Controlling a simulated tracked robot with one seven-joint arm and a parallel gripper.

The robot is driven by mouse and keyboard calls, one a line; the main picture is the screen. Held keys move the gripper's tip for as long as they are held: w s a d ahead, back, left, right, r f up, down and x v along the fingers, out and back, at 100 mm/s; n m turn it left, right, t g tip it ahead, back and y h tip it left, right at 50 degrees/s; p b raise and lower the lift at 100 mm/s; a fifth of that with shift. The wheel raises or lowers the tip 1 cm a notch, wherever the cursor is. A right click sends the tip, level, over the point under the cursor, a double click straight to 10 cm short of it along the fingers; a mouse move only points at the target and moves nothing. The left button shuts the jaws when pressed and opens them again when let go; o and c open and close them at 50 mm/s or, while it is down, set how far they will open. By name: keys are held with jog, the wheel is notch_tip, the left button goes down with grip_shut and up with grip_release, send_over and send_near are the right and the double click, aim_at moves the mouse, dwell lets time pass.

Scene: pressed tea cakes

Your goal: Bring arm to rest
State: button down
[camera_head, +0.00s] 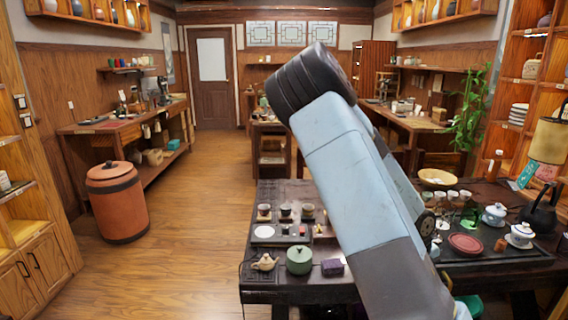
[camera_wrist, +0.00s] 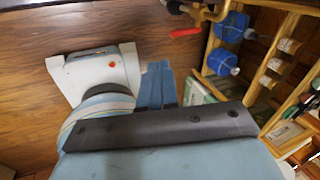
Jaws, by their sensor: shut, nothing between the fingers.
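My arm rises from the bottom right of the head view, with its pale blue link and dark rounded joint standing high across the middle. It covers part of the dark table (camera_head: 275,215) behind it. My gripper does not show in either view. The wrist view shows pale blue and dark parts of my own arm and, above them, white and blue parts that look like mine. Nothing held is visible.
The table carries a green lidded jar (camera_head: 299,260), a beige teapot (camera_head: 265,262), a purple box (camera_head: 332,267), a red-brown plate (camera_head: 466,244) and a dark kettle (camera_head: 540,213). A terracotta bin (camera_head: 118,204) stands left. Shelving (camera_wrist: 275,75) is at right. Open floor lies left of the table.

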jog(key=s+a+r+n+t+y, duration=0.2)
jog(key=a+r+n+y, duration=0.5)
jog(key=a+r+n, duration=0.9)
jog(key=s+a+r+n+t+h, duration=0.2)
jog(key=s+r+n+t+h, duration=0.1)
jog(key=s+r+n, duration=1.1)
notch_tip(320, 180, up, 3)
jog(key=n, duration=0.4)
jog(key=shift+s+f+t, duration=0.15)
jog(key=shift+s+t, duration=0.05)
jog(key=shift+t, duration=0.2)
jog(key=shift+a, duration=0.1)
